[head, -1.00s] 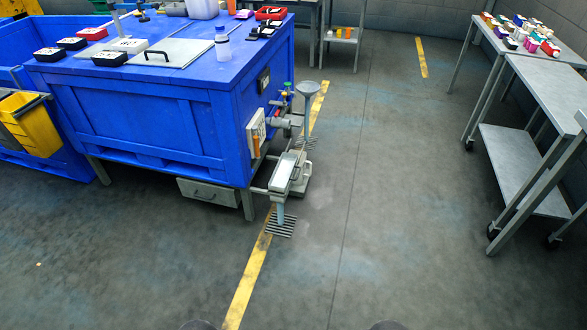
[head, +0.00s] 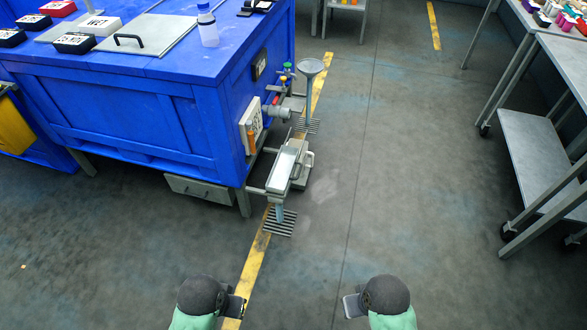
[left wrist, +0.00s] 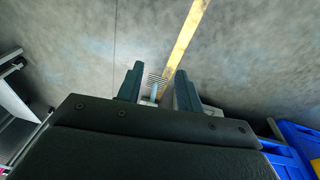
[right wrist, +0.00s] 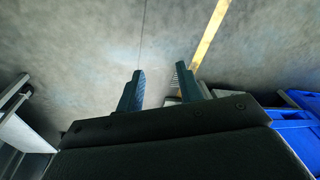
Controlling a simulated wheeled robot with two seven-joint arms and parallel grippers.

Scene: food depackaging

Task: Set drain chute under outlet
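The drain chute (head: 287,165) is a grey metal trough with a side handle. It sits low beside the right end of the blue tank (head: 130,110), its near end over a floor grate (head: 279,221). The outlet (head: 277,113), a grey pipe with a valve, sticks out of the tank's end above the chute's far end. I cannot tell whether they line up. My left gripper (head: 237,304) and right gripper (head: 351,304) are low in the head view, apart from the chute. Both look open and empty in the left wrist view (left wrist: 159,84) and right wrist view (right wrist: 162,84).
A funnel on a stand (head: 311,67) rises behind the chute above another grate (head: 308,125). A wheeled metal table (head: 535,150) stands at the right. The floor (head: 400,180) between is clear. A clear bottle (head: 207,25) stands on the tank top.

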